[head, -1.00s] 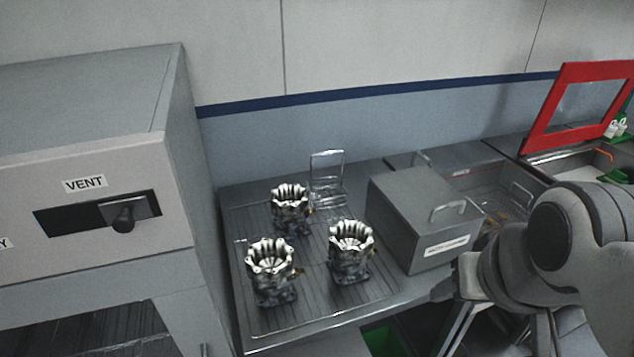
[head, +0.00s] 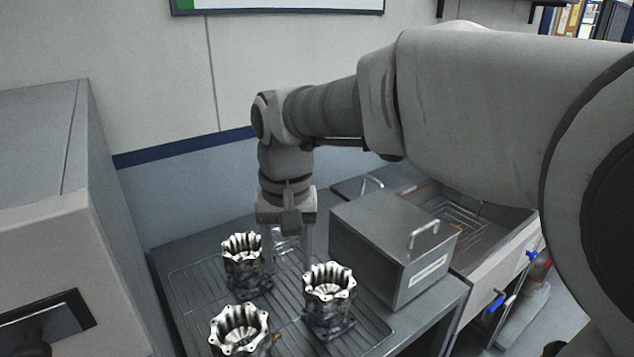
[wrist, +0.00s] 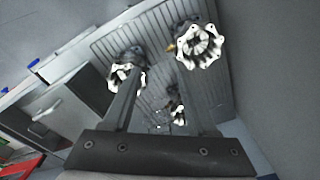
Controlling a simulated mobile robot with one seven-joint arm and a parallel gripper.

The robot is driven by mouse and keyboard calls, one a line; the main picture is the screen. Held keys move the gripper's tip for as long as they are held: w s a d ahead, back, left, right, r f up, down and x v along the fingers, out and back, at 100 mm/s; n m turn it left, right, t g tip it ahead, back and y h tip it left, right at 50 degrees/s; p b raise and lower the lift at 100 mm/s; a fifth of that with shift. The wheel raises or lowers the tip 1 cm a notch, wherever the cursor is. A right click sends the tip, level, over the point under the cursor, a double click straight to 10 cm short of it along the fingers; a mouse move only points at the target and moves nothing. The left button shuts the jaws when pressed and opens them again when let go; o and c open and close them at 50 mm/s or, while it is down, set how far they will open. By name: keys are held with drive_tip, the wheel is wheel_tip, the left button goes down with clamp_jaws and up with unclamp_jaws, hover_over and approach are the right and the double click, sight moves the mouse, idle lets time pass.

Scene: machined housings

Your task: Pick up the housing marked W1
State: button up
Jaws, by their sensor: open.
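Three metal housings with scalloped rims stand upright on a ribbed tray (head: 375,335): a back-left one (head: 243,262), a front-left one (head: 240,328) cut by the frame's lower edge, and a right one (head: 330,297). No W1 mark is legible on any of them. My gripper (head: 289,262) points down, open and empty, behind and right of the back-left housing. In the wrist view, my gripper's fingers (wrist: 160,85) are apart; one housing (wrist: 177,108) shows between them, partly hidden by a finger. Two other housings (wrist: 202,45) (wrist: 127,76) show beyond.
A grey lidded box (head: 375,250) with a handle stands right of the housings, close to my gripper. A clear stand (head: 285,240) is partly hidden behind my fingers. A grey cabinet (head: 50,200) bounds the left. A sunken basin (head: 470,215) lies right of the box.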

hover_over(264, 324)
wheel_tip(264, 324, down, 3)
drive_tip(key=shift+g, duration=0.3)
drive_tip(key=f, duration=0.6)
drive_tip(key=f+b, duration=0.1)
drive_tip(key=f, duration=0.5)
drive_tip(key=shift+s+d+f, duration=0.1)
drive_tip(key=shift+s+d, duration=0.05)
drive_tip(key=shift+d, duration=0.05)
drive_tip(key=shift+a+f, duration=0.15)
drive_tip(key=shift+f, duration=2.55)
clamp_jaws()
drive_tip(key=shift+r, duration=0.15)
